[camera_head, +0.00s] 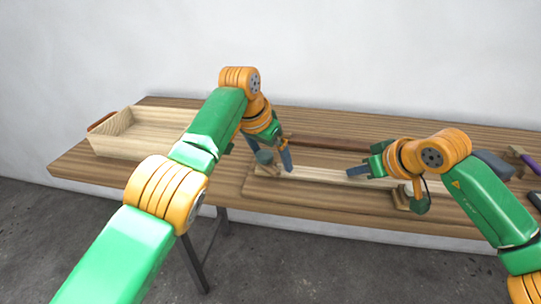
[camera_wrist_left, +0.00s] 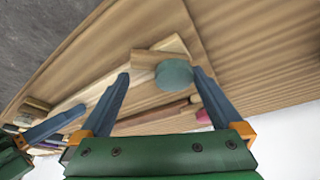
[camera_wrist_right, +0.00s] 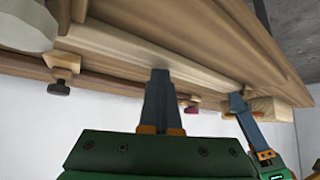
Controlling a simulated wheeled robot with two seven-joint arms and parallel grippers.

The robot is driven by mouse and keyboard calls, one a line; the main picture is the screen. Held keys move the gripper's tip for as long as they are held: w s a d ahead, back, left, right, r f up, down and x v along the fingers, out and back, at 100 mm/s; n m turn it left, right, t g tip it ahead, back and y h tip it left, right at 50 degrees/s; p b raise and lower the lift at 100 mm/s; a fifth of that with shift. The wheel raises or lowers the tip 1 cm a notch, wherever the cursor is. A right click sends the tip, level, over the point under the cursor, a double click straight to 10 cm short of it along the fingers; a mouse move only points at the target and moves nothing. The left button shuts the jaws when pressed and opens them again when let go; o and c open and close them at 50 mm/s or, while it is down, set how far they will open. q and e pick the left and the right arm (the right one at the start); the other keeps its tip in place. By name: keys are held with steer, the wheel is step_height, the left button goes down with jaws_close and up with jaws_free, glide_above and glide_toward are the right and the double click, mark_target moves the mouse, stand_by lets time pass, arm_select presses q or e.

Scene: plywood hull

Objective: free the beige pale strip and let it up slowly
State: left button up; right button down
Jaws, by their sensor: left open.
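The beige pale strip (camera_head: 320,175) lies along the plywood panel near the table's front; it also shows in the left wrist view (camera_wrist_left: 92,92) and the right wrist view (camera_wrist_right: 130,50). At its left end is a wooden clamp block (camera_wrist_left: 150,57) with a rounded grey-green knob (camera_wrist_left: 174,75). My left gripper (camera_head: 283,158) is open, its fingers on either side of this knob. My right gripper (camera_head: 358,171) is shut, its fingertips at the strip; I cannot tell whether they press on it. Another wooden block (camera_head: 402,199) sits at the strip's right end, partly hidden by my right arm.
A darker brown strip (camera_head: 330,143) lies behind, with small clamps, one with a dark knob (camera_wrist_right: 58,89). A shallow wooden tray (camera_head: 125,146) stands at the table's left. A grey object (camera_head: 494,163) and a purple-handled tool (camera_head: 527,160) lie at the right.

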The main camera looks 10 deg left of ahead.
mark_target(271, 155)
arm_select(q)
steer(key=shift+w+r+p, duration=0.15)
steer(key=shift+r+p, duration=0.35)
steer(key=shift+p, duration=0.05)
arm_select(e)
steer(key=shift+w+r, duration=0.15)
steer(key=shift+r, duration=0.45)
arm_select(q)
steer(key=shift+r+p, duration=1.95)
steer(key=shift+r, duration=0.05)
arm_select(e)
steer(key=shift+r, duration=2.4)
arm_select(q)
step_height(271, 155, up, 5)
steer(key=p, duration=0.4)
steer(key=shift+f+p, duration=0.2)
steer(key=shift+p, duration=0.1)
steer(key=shift+f, duration=0.15)
arm_select(e)
step_height(271, 155, up, 5)
arm_select(q)
steer(key=shift+f, duration=0.1)
arm_select(e)
steer(key=shift+f, duration=0.15)
